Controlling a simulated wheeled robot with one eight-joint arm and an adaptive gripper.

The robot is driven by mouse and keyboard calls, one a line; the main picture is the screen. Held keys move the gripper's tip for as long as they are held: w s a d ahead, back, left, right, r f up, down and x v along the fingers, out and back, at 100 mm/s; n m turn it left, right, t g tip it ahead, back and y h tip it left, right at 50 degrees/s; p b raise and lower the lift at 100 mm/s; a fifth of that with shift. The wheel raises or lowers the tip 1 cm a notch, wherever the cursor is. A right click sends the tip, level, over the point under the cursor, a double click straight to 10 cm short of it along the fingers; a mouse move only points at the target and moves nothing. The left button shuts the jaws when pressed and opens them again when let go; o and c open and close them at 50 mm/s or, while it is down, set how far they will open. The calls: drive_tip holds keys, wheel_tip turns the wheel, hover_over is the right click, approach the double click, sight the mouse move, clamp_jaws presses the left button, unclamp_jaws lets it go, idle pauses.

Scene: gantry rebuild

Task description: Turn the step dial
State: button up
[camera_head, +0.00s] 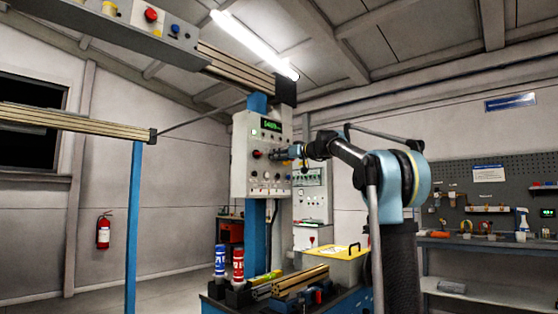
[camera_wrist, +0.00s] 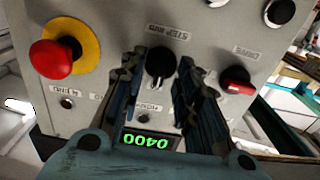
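The step dial (camera_wrist: 160,61) is a black knob with a light pointer line under the upside-down label "STEP MM" in the wrist view. It sits on the grey control panel (camera_wrist: 110,20). My gripper (camera_wrist: 159,72) is open, with one dark finger on each side of the dial. I cannot tell whether either finger touches it. In the head view the panel box (camera_head: 241,160) hangs on a blue post, and my gripper (camera_head: 292,153) reaches its face from the right. The dial is hidden there by the gripper.
A red emergency button (camera_wrist: 50,59) on a yellow ring is left of the fingers. A green digit display (camera_wrist: 146,141) lies between the finger bases. A workbench (camera_head: 335,292) with bottles and rails stands below the panel.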

drive_tip(key=shift+w+a, duration=0.15)
clamp_jaws()
idle(0.4)
drive_tip(key=m, duration=0.8)
drive_tip(key=shift+w+m, duration=0.1)
drive_tip(key=shift+m, duration=0.2)
idle(0.4)
